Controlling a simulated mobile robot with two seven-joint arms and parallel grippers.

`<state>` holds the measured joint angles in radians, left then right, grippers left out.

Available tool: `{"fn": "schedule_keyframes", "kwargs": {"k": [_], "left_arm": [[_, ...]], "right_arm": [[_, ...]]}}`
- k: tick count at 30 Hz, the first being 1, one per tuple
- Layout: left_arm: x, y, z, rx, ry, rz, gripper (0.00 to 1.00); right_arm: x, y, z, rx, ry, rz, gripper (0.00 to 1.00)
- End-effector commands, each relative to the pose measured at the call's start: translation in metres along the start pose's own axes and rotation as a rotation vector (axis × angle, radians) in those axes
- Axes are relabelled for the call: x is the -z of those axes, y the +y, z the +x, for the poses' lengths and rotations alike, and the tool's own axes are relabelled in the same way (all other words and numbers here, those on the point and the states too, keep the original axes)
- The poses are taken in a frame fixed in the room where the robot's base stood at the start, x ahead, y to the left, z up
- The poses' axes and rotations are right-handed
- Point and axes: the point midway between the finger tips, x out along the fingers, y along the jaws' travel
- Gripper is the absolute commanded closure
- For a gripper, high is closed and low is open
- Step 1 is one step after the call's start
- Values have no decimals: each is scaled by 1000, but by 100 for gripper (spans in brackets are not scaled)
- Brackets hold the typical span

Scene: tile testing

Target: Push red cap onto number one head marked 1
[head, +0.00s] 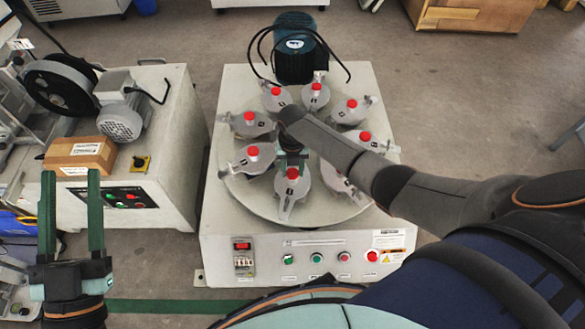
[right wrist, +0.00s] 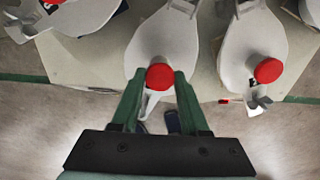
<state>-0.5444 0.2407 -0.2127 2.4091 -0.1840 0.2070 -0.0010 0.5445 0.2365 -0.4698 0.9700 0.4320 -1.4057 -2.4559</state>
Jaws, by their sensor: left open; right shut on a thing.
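A machine with a round turntable (head: 318,213) carries several grey heads, each with a red cap on it. My right gripper (head: 290,166) is over the turntable, pointing down at the front head (head: 291,190) and its red cap (head: 292,174). In the right wrist view the green fingers are shut on a red cap (right wrist: 160,76), which sits at a grey head (right wrist: 165,38). Whether this cap is fully seated cannot be told. The number marks are too small to read. My left gripper (head: 72,215) is open and empty at the lower left, away from the machine.
A neighbouring head's red cap (right wrist: 268,70) is close by on the right in the wrist view. A blue motor (head: 295,50) with black cables stands behind the turntable. A control panel (head: 320,258) is on the machine's front. A bench with a cardboard box (head: 80,156) stands to the left.

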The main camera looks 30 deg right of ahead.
Motion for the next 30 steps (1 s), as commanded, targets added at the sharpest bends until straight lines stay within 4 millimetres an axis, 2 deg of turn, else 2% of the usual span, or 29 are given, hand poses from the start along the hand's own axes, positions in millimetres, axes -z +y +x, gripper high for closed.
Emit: {"fn": "schedule_keyframes", "kwargs": {"k": [30], "left_arm": [[-2,1,-1,-5,0,3,50]], "right_arm": [[0,0,6,1,0,0,100]]}}
